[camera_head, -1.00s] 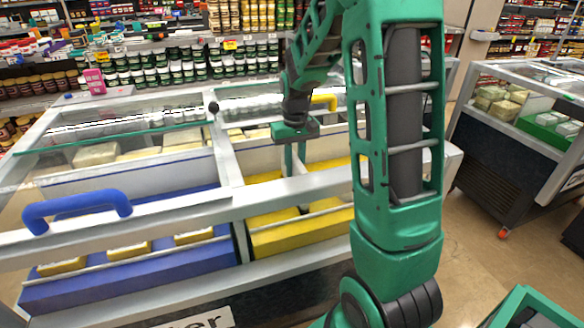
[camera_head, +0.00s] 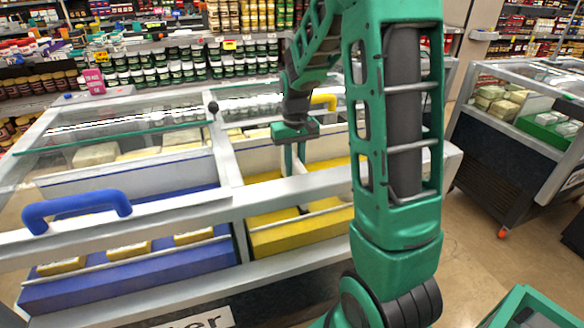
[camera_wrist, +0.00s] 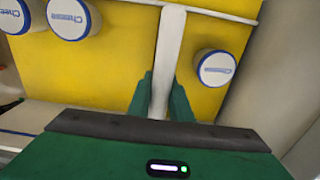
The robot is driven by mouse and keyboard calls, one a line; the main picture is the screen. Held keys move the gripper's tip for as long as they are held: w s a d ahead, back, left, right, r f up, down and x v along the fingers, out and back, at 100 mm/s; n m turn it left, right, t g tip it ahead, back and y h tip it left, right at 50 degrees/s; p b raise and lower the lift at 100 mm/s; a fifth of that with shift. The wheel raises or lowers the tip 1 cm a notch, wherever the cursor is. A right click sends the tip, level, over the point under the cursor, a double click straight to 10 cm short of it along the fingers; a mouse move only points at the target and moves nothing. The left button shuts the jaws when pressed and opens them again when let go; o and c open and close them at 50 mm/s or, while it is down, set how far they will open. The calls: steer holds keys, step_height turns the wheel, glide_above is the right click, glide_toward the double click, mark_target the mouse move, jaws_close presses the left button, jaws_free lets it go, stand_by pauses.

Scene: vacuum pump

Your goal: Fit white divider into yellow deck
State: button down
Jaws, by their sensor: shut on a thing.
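The white divider (camera_wrist: 169,55) shows in the wrist view as a narrow upright strip between the two green fingers of my gripper (camera_wrist: 160,100). My gripper is shut on it. The divider stands over the yellow deck (camera_wrist: 120,62), and its far end meets a thin white rail at the deck's edge. I cannot tell whether its lower edge is seated. In the head view my gripper (camera_head: 295,160) points down into the right-hand bay of the display case, over the yellow deck (camera_head: 272,240). The case's front frame hides its fingertips and most of the divider there.
Round white tubs with blue rims lie on the deck, one right of the divider (camera_wrist: 215,67) and two at left (camera_wrist: 70,18). A blue deck (camera_head: 130,275) with yellow blocks fills the left bay. The case's white front frame (camera_head: 200,212) crosses before my gripper.

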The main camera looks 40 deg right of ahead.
mark_target(294, 157)
steer(key=shift+f, duration=1.9)
steer(key=c, duration=1.5)
jaws_free()
steer(key=shift+c, duration=0.2)
step_height(294, 157, up, 11)
steer(key=shift+w+f, duration=0.1)
steer(key=shift+f, duration=0.05)
